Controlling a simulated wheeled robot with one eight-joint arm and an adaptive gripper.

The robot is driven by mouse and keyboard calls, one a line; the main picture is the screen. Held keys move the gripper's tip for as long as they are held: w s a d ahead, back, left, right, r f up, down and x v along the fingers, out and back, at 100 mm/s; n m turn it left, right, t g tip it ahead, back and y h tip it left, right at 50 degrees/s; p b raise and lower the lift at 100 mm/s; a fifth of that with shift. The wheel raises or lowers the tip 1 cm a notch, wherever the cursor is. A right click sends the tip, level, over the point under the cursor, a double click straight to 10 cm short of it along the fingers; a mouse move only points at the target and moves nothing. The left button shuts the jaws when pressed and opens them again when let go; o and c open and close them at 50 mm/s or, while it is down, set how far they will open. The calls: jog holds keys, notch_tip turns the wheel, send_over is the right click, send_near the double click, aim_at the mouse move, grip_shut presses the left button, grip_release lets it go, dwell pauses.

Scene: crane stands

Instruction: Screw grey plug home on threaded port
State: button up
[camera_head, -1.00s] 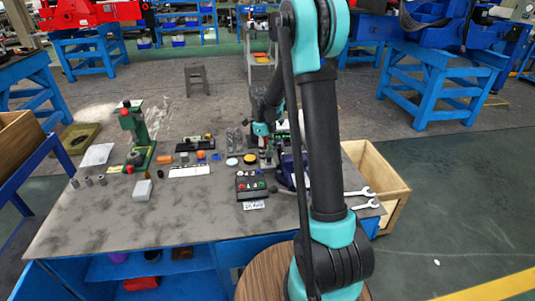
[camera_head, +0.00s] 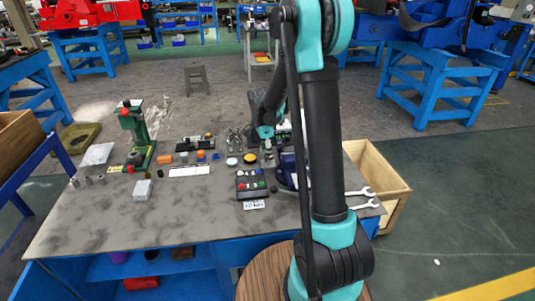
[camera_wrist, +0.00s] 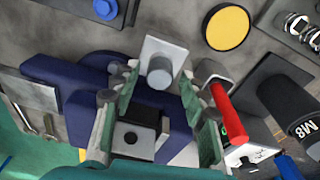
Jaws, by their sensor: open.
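In the wrist view my gripper (camera_wrist: 166,92) is open, with its two green-padded fingers apart. A light grey round plug-like piece (camera_wrist: 160,73) shows just beyond and between the fingertips, in front of a pale plate (camera_wrist: 166,52). No finger visibly closes on it. I cannot tell whether it is the plug or the port, and no thread is visible. A dark blue vise-like body (camera_wrist: 88,98) lies behind the left finger. In the head view my gripper (camera_head: 267,154) is small and partly hidden, low over the bench, left of my upright arm link.
A red-handled part (camera_wrist: 230,110) is close to the right finger, with a black M8 cylinder (camera_wrist: 289,103) beyond. A yellow disc (camera_wrist: 227,27) lies near the top. On the bench (camera_head: 110,222) are a button box (camera_head: 250,186), a green press (camera_head: 136,135) and wrenches (camera_head: 361,193). The front left is clear.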

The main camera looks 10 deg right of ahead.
jog(key=n, duration=0.3)
jog(key=shift+n, duration=0.3)
jog(key=n, duration=0.4)
jog(key=shift+s+n+t, duration=0.1)
jog(key=shift+n+t, duration=0.2)
jog(key=shift+t, duration=0.1)
jog(key=n+y, duration=0.1)
jog(key=n, duration=0.7)
jog(key=shift+d+n, duration=0.1)
jog(key=shift+n, duration=0.2)
jog(key=shift+c, duration=0.6)
grip_shut()
jog(key=m, duration=0.4)
jog(key=shift+m, duration=0.6)
